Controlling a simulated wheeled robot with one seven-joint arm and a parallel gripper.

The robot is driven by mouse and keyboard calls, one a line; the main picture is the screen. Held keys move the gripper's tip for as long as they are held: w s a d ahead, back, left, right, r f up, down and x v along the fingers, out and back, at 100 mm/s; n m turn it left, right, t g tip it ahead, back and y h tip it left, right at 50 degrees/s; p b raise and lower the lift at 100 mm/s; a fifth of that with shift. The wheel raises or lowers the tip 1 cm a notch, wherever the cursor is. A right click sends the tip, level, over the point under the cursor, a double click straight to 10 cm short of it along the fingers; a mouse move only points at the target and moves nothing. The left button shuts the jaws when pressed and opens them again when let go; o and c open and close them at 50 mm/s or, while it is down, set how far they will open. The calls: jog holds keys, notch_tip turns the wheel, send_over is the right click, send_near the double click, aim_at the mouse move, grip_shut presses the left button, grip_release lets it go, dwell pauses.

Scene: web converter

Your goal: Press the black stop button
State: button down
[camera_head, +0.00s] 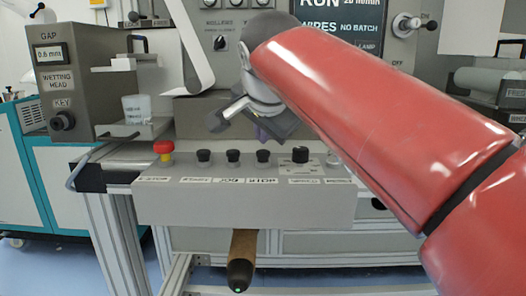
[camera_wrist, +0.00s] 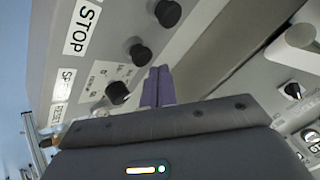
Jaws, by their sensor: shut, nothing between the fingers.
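The black stop button (camera_head: 263,155) is a small round black cap on the sloped grey control panel (camera_head: 245,207), above a label reading STOP. In the wrist view the stop button (camera_wrist: 140,53) shows near the white STOP label (camera_wrist: 82,25). My gripper (camera_head: 263,134) hangs just above and behind the button row, and its purple fingers are mostly hidden by the wrist. In the wrist view my gripper (camera_wrist: 158,75) has its purple fingers together and empty, close beside the stop button. I cannot tell whether they touch anything.
Other black buttons (camera_head: 232,155) (camera_head: 203,155) stand to the left of it, with a red mushroom button (camera_head: 163,148) at the far left. A black knob (camera_head: 300,154) is at the right. A grey box (camera_head: 62,85) stands at the left, and a machine panel rises behind.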

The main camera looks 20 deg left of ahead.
aim_at(263, 153)
jog(key=shift+f+b, duration=0.3)
jog(key=shift+f, duration=0.15)
jog(key=shift+f+b, duration=0.45)
jog(key=shift+f, duration=0.15)
dwell(0.6)
jog(key=shift+r, duration=0.1)
jog(key=shift+r+p, duration=0.95)
jog(key=shift+p, duration=0.05)
notch_tip(263, 153, up, 5)
jog(key=p, duration=0.4)
dwell(0.6)
